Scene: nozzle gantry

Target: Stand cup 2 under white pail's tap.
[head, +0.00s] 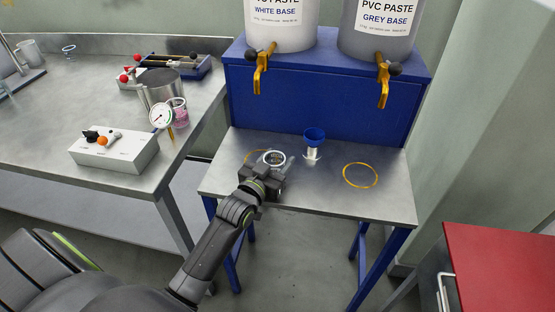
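The white pail (281,25) stands on the blue rack, with its gold tap (262,72) pointing down. Below this tap, a yellow ring (248,155) marks the metal shelf, partly hidden. A small cup with a pale rim (274,154) is upright at the ring's right side; its number is not readable. My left gripper (273,167) is at the cup from the front, with a finger showing on its right. The other finger is largely hidden, so I cannot tell whether they grip it, or whether the cup touches the shelf. My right gripper is out of view.
A second yellow ring (360,175) lies empty below the grey pail's tap (384,83). A metal bench (60,130) with a control box (113,150) is left; a red-topped cabinet (505,265) is right.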

